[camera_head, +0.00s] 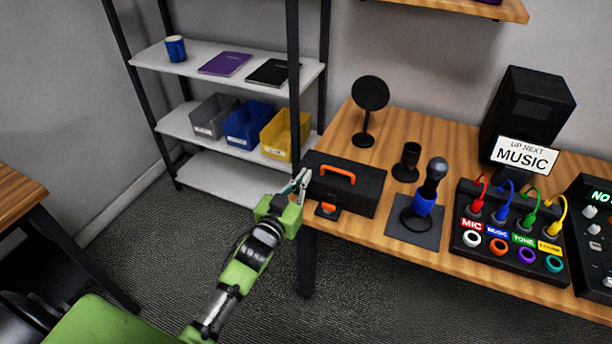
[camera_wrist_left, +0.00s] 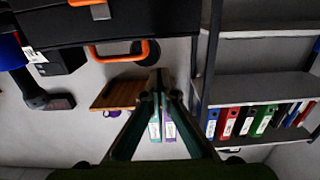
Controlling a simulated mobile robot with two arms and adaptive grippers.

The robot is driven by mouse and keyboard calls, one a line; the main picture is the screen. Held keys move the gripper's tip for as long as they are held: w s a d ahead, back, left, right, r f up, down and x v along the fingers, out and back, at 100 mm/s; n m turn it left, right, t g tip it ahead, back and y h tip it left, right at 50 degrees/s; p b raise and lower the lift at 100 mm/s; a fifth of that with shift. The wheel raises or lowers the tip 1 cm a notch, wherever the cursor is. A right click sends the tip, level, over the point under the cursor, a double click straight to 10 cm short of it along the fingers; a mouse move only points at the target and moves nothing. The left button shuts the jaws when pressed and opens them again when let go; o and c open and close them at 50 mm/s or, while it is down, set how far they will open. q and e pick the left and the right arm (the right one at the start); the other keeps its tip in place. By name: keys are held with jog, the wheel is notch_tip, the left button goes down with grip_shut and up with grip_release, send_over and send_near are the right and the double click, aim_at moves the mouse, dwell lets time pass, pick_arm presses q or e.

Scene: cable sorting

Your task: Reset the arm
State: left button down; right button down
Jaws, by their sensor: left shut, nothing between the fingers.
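My left gripper (camera_head: 300,183) is green with dark fingers. In the head view it is at the left end of the wooden table, by the left side of a black case with orange handles (camera_head: 362,188). It is shut and empty. In the left wrist view the fingers of the left gripper (camera_wrist_left: 158,78) come together at the middle. The case (camera_wrist_left: 150,24) fills the top left there, its orange handle above the fingers. I cannot tell whether the gripper touches the case. My right gripper is in neither view.
The table holds a microphone on a stand (camera_head: 430,190), a cable box with coloured plugs (camera_head: 508,232), a speaker (camera_head: 528,108) and a MUSIC sign (camera_head: 525,156). A shelf unit (camera_head: 225,172) with grey, blue and yellow bins stands behind left. Open floor lies left of the table.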

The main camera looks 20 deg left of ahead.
pick_arm(q)
jog(key=s+f+b, duration=0.1)
jog(key=s+f, duration=0.2)
jog(key=s, duration=0.4)
jog(key=shift+a, duration=0.2)
